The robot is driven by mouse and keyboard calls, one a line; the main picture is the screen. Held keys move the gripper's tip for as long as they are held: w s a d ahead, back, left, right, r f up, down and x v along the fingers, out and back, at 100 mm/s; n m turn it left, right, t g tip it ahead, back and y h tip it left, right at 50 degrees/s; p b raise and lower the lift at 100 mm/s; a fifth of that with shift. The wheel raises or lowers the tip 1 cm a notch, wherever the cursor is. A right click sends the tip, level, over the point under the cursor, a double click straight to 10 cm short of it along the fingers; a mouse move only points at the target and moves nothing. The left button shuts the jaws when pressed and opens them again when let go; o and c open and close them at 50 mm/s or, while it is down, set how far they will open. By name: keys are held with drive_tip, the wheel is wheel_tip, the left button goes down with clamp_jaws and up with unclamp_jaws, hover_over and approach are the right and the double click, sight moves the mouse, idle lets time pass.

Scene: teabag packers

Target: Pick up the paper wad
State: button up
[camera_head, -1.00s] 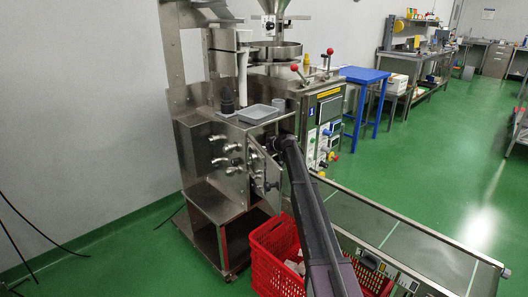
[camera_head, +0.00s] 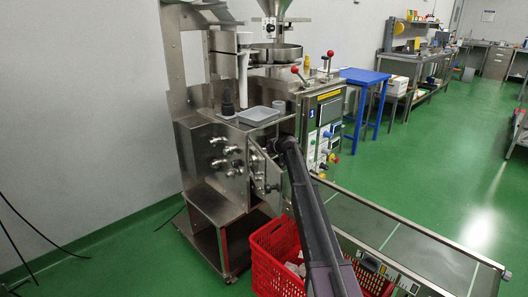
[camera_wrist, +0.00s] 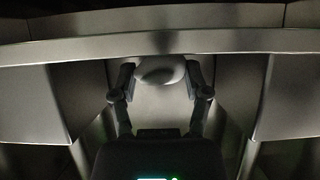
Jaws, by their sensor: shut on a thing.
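The paper wad (camera_wrist: 160,71) shows in the wrist view as a pale, rounded lump between the two fingers. My gripper (camera_wrist: 160,80) is shut on it, with one dark finger at each side. In the head view my arm reaches into the steel packing machine (camera_head: 210,150) beside its small open door (camera_head: 263,176). The gripper and the wad are hidden there by the machine and my arm.
In the wrist view a metal edge (camera_wrist: 160,43) crosses just beyond the wad, with dim metal walls on both sides. A red crate (camera_head: 277,268) stands below the arm. A conveyor (camera_head: 400,245) runs to the right.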

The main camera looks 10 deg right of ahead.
drive_tip(key=shift+s+d+r+p, duration=0.2)
drive_tip(key=shift+s+r+p, duration=0.1)
drive_tip(key=shift+r+p, duration=0.35)
wheel_tip(320, 180, up, 6)
drive_tip(key=p, duration=0.6)
drive_tip(key=shift+r, duration=0.15)
drive_tip(key=s+d, duration=1.1)
drive_tip(key=s, duration=0.4)
drive_tip(key=shift+s+d+f, duration=0.15)
drive_tip(key=shift+s+f, duration=0.15)
